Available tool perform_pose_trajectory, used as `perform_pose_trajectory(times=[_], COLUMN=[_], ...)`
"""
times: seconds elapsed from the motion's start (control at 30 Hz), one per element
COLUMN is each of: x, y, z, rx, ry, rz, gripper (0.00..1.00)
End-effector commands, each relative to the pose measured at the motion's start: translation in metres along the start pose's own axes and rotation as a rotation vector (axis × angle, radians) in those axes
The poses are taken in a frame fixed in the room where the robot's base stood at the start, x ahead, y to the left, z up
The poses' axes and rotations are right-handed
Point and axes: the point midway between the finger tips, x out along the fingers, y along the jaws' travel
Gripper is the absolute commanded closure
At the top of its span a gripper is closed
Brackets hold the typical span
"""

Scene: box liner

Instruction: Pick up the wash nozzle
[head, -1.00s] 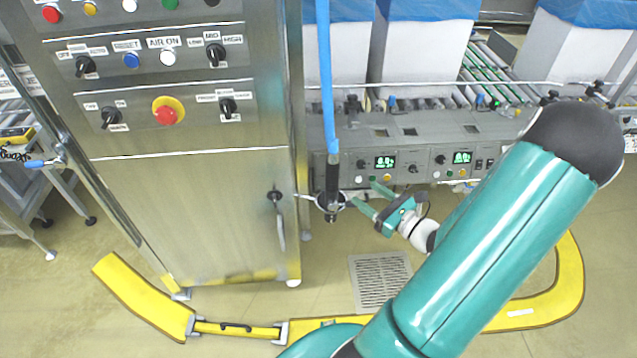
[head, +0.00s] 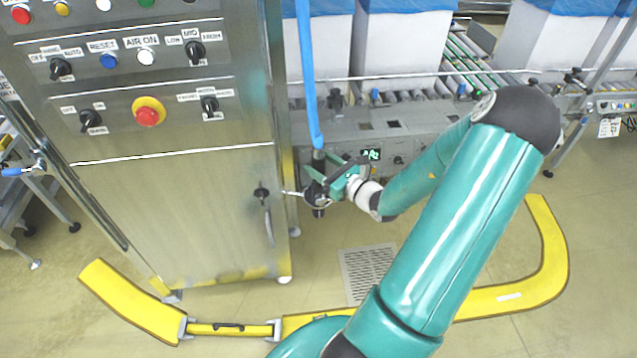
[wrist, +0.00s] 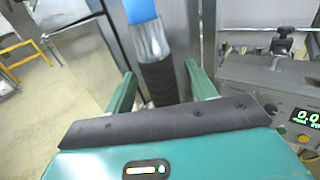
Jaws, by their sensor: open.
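The wash nozzle (head: 319,158) is dark and hangs upright at the end of a blue hose, in a ring holder (head: 317,198) beside the steel cabinet. Its lower tip shows below the ring. My gripper (head: 310,172) is at the nozzle just above the ring, with its fingers open. In the wrist view the nozzle's black ribbed grip (wrist: 158,82) stands between my two green fingers (wrist: 160,88), with a visible gap towards each finger. The lower part of the nozzle is hidden behind my gripper body there.
The steel cabinet (head: 180,210) with knobs and a door handle stands close on the left. A grey conveyor (head: 400,120) with control panels runs behind. The blue hose (head: 306,70) hangs from above. A yellow barrier (head: 235,329) and a floor drain (head: 368,270) lie below.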

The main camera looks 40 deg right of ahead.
Motion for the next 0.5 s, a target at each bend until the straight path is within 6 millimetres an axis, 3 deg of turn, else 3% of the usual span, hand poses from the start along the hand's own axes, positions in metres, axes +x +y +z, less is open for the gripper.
perform_pose_trajectory(times=[0.1, 0.33, 0.5], x=[0.0118, 0.0128, 0.0126], y=[-0.0001, -0.0002, -0.0003], z=[0.0000, -0.0001, -0.0001], rx=[0.001, 0.000, 0.000], ry=[0.000, 0.001, 0.001], rz=[0.000, -0.001, -0.001], gripper=[0.44, 0.44, 0.78])
